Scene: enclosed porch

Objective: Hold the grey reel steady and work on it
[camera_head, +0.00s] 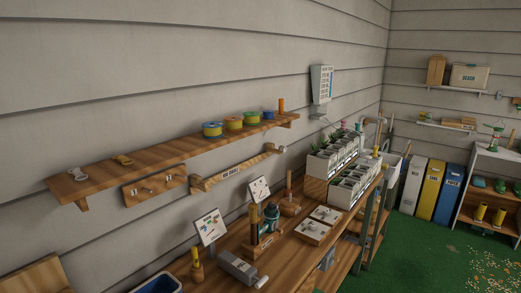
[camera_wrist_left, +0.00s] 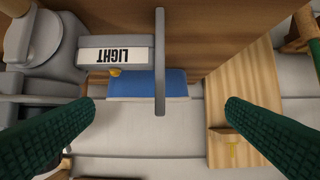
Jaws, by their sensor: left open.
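No reel that is plainly grey shows in the head view. Several coloured reels (camera_head: 212,130) in blue, yellow and green sit on the wooden wall shelf (camera_head: 150,157). In the left wrist view a grey rounded body (camera_wrist_left: 32,38) is at the upper left; I cannot tell if it is the reel. My left gripper (camera_wrist_left: 160,108) is open, its two dark green fingers wide apart with nothing held between them. Neither gripper shows in the head view, and my right gripper is not in view.
The wooden bench (camera_head: 215,279) holds a grey box (camera_head: 240,267), stands and planters (camera_head: 350,187). Green floor (camera_head: 400,255) is open at right.

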